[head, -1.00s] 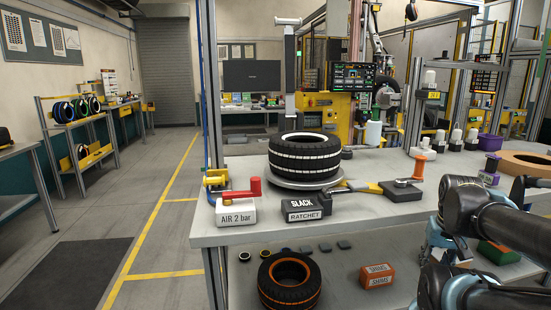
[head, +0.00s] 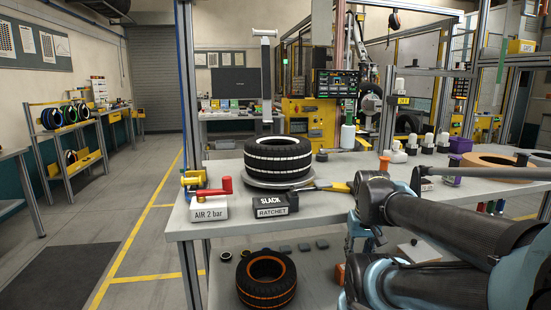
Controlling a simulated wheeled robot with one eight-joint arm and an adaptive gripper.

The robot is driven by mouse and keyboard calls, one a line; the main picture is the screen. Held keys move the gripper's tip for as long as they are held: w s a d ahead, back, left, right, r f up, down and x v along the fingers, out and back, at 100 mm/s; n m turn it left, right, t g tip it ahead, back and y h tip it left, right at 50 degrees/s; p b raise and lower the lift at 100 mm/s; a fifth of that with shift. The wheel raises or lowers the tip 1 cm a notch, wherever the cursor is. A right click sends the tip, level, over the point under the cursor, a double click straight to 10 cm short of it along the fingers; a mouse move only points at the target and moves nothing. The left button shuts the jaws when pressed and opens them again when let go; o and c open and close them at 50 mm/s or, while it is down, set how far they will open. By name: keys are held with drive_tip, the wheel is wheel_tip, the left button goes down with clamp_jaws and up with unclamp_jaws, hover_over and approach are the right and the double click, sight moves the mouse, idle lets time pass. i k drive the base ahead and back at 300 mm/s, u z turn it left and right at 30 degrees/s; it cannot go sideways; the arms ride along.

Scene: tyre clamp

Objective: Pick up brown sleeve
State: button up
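A small orange-brown flanged sleeve (head: 384,163) stands upright on the bench, right of the tyre; it is the likeliest match for the brown sleeve, though its foot is partly hidden by my arm. My arm crosses the lower right of the head view, with its wrist over the bench's front part. A blue-grey part below the wrist, apparently my gripper (head: 362,236), hangs by the bench's front edge, apart from the sleeve. Its fingers are too unclear to show whether they are open or shut.
A tyre (head: 279,158) sits on a round plate beside a tall post. The ratchet block (head: 274,207) and air valve (head: 208,207) stand in front. A purple sleeve (head: 453,171) and wide tan ring (head: 511,164) are at right. An orange-marked tyre (head: 266,281) lies below.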

sight(471, 160)
drive_tip(key=k, duration=0.75)
drive_tip(key=u, duration=0.55)
drive_tip(key=i, duration=0.55)
drive_tip(key=z, duration=1.85)
